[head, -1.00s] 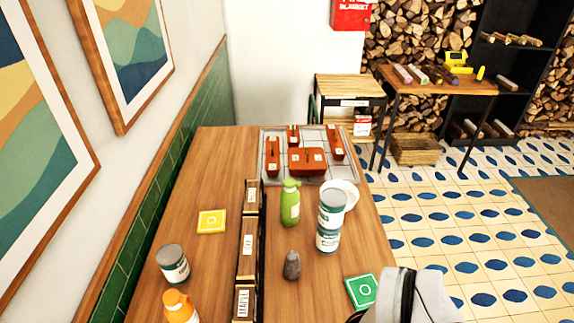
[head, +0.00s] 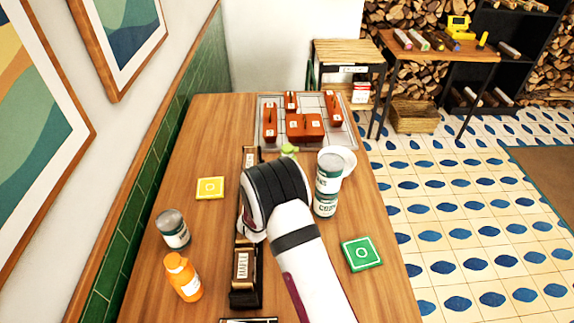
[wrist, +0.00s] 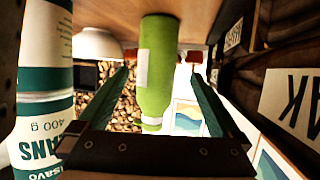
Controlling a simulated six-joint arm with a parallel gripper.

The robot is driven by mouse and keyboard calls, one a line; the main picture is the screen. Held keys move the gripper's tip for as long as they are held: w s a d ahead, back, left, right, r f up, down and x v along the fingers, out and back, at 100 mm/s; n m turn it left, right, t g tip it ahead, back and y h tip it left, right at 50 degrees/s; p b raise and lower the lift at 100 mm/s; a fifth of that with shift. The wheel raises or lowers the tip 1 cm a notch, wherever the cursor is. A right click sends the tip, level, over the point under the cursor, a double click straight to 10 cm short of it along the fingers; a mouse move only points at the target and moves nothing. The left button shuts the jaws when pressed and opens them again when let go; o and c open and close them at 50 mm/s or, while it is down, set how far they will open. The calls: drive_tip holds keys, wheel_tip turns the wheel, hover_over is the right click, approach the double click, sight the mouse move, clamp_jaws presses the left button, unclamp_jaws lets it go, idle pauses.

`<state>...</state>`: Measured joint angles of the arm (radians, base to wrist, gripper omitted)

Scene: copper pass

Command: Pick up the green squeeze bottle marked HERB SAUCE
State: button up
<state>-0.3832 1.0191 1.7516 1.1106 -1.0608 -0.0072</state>
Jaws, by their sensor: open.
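The green squeeze bottle (head: 289,150) stands on the table; in the head view only its top shows past my arm. In the wrist view, which looks upside down, the bottle (wrist: 158,60) is upright, with part of a white label at its edge; its lettering is not readable. My gripper (wrist: 160,85) is open, with one finger on each side of the bottle and gaps visible between fingers and bottle. I cannot tell how deep the bottle sits between them. In the head view my arm hides the fingers.
Two stacked cans (head: 327,185) stand close right of the bottle, by a white bowl (head: 344,160). A dark rack with labelled wooden blocks (head: 242,265) runs along the left. An orange bottle (head: 182,277), a can (head: 173,229), and yellow (head: 210,188) and green (head: 362,253) tiles lie around.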

drive_tip(key=x, duration=0.5)
drive_tip(key=shift+w+d, duration=0.25)
drive_tip(key=shift+d, duration=0.05)
clamp_jaws()
